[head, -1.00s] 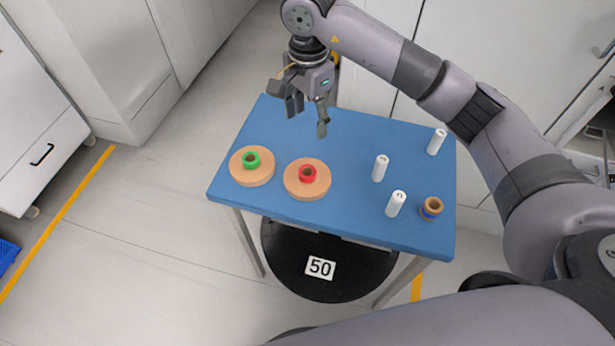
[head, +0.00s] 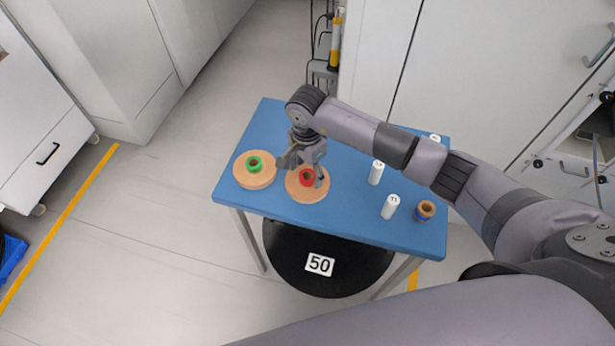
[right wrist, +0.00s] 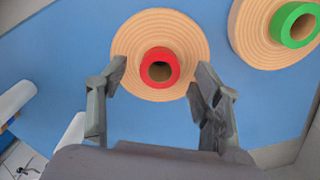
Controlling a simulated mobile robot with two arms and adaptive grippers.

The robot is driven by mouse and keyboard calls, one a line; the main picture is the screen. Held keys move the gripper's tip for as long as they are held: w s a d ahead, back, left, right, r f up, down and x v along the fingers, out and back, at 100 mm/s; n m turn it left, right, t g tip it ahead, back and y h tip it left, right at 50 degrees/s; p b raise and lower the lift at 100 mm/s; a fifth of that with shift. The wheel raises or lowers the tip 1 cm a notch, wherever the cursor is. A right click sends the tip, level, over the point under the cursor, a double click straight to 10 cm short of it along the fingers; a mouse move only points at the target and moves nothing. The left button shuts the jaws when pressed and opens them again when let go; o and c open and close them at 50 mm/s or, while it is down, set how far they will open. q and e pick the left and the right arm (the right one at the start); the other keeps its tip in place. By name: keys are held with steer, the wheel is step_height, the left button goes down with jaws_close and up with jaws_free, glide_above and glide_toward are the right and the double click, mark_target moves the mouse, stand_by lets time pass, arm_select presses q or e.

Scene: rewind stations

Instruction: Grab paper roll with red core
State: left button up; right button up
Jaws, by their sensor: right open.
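The paper roll with the red core (head: 304,192) lies flat on the blue table, near its front edge. In the right wrist view the tan roll (right wrist: 140,32) and its raised red core (right wrist: 160,68) show in front of the fingers. My right gripper (head: 306,174) is right over this roll in the head view. Its fingers (right wrist: 158,78) are open, one on each side of the red core, and hold nothing. I cannot tell whether they touch the roll. My left gripper is not in view.
A paper roll with a green core (head: 253,176) lies left of the red one. Several white cylinders (head: 390,207) stand on the blue table (head: 352,222). A brown and blue spool (head: 425,210) is at its right. A black disc (head: 290,270) marked 50 is below.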

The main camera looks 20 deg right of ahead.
steer(key=shift+f, duration=1.05)
steer(key=c, duration=1.3)
